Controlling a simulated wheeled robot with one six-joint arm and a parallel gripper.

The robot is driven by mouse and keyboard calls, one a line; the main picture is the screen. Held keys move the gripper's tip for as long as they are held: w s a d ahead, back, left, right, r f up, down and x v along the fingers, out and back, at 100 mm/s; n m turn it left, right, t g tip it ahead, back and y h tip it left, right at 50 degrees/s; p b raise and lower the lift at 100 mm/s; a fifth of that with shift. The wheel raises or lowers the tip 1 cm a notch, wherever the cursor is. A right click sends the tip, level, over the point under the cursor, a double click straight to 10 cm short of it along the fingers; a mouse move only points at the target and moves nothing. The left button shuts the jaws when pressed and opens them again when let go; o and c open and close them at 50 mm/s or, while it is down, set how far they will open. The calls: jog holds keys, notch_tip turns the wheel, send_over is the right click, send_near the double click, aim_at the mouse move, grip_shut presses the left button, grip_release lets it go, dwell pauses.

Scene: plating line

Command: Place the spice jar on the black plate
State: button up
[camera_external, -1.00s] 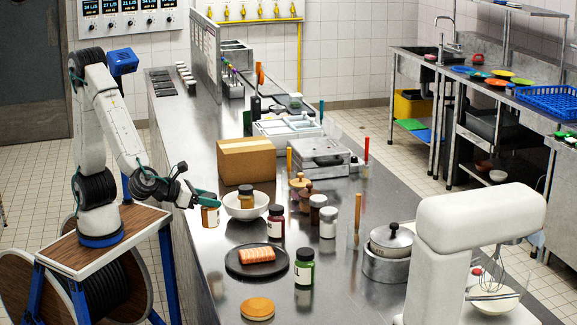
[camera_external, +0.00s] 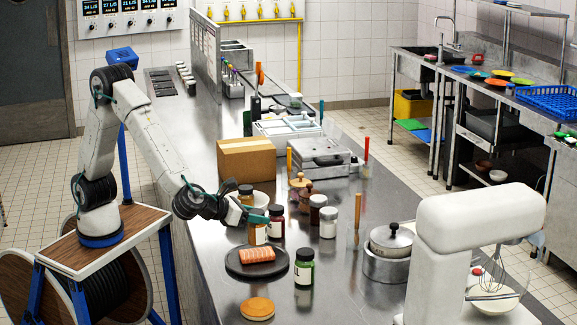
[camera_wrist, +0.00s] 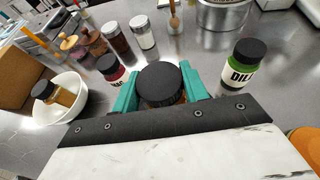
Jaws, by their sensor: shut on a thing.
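My gripper (camera_external: 262,217) is shut on a spice jar (camera_external: 257,235) with a pale label and holds it upright. In the wrist view the jar's black lid (camera_wrist: 161,82) shows between the teal fingers. In the external view the jar appears at the back of the round black plate (camera_external: 236,266); I cannot tell whether it touches the plate. A salmon piece (camera_external: 257,255) lies on the plate's middle. The plate is hidden in the wrist view. A similar jar (camera_wrist: 45,92) with a black lid stands in the white bowl (camera_wrist: 72,110), left of my gripper.
A red-labelled jar (camera_external: 276,221) stands close behind and right of my held jar. A green DILL jar (camera_external: 304,267) stands right of the plate. Brown and white jars (camera_external: 328,222) stand farther back. A round tan item (camera_external: 257,308) lies in front of the plate.

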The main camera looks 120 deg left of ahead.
jog(key=shift+f, duration=1.35)
jog(key=shift+f, duration=0.1)
jog(key=o, duration=1.1)
jog(key=shift+o, duration=0.2)
